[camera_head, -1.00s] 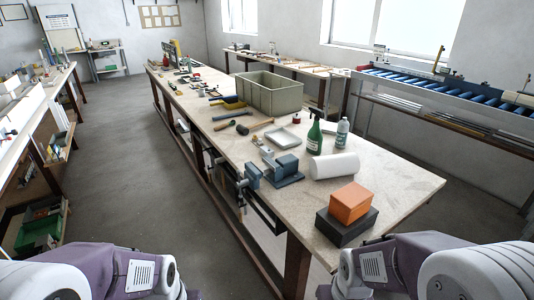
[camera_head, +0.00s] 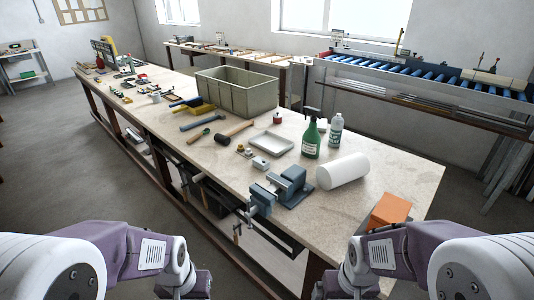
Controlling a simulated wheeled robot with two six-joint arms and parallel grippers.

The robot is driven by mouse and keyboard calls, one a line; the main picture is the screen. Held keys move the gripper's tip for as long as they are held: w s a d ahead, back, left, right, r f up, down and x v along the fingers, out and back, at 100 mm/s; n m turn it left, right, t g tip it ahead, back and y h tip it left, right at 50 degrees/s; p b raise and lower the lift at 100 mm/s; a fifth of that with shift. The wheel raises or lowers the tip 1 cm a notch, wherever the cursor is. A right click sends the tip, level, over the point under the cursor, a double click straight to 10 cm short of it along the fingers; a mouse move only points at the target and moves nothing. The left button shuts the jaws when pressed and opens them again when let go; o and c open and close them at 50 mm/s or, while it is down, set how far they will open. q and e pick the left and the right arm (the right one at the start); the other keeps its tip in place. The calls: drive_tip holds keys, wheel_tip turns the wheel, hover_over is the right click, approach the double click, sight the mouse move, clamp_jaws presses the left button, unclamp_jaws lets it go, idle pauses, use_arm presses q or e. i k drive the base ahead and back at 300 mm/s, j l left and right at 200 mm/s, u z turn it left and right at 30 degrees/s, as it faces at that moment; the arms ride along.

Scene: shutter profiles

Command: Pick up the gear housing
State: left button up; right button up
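I cannot pick out a gear housing for certain. The long workbench (camera_head: 385,165) holds many items, and several small metal parts (camera_head: 245,151) near its middle are too small to identify. A small grey block (camera_head: 260,163) lies beside them. My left arm (camera_head: 130,250) and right arm (camera_head: 395,255) come in at the bottom, in front of the bench's near edge. Their gripper fingertips do not show.
The bench carries a grey-green bin (camera_head: 237,97), a vise (camera_head: 290,186), a shallow tray (camera_head: 270,144), a mallet (camera_head: 236,131), a green spray bottle (camera_head: 311,140), a clear bottle (camera_head: 335,131), a white roll (camera_head: 343,171) and an orange box (camera_head: 390,210). A roller conveyor (camera_head: 420,75) stands behind.

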sight(259, 162)
drive_tip(key=i+j+z, duration=0.2)
drive_tip(key=j, duration=0.25)
drive_tip(key=i+j+z, duration=0.2)
drive_tip(key=j, duration=0.25)
drive_tip(key=i+j+z, duration=0.2)
drive_tip(key=j, duration=0.35)
drive_tip(key=i+j+z, duration=0.15)
drive_tip(key=j, duration=0.35)
drive_tip(key=i+j+z, duration=0.2)
drive_tip(key=j, duration=0.35)
drive_tip(key=j+z, duration=0.2)
drive_tip(key=j, duration=0.35)
drive_tip(key=i+j+z, duration=0.2)
drive_tip(key=j, duration=0.2)
drive_tip(key=j+z, duration=0.15)
drive_tip(key=j, duration=0.25)
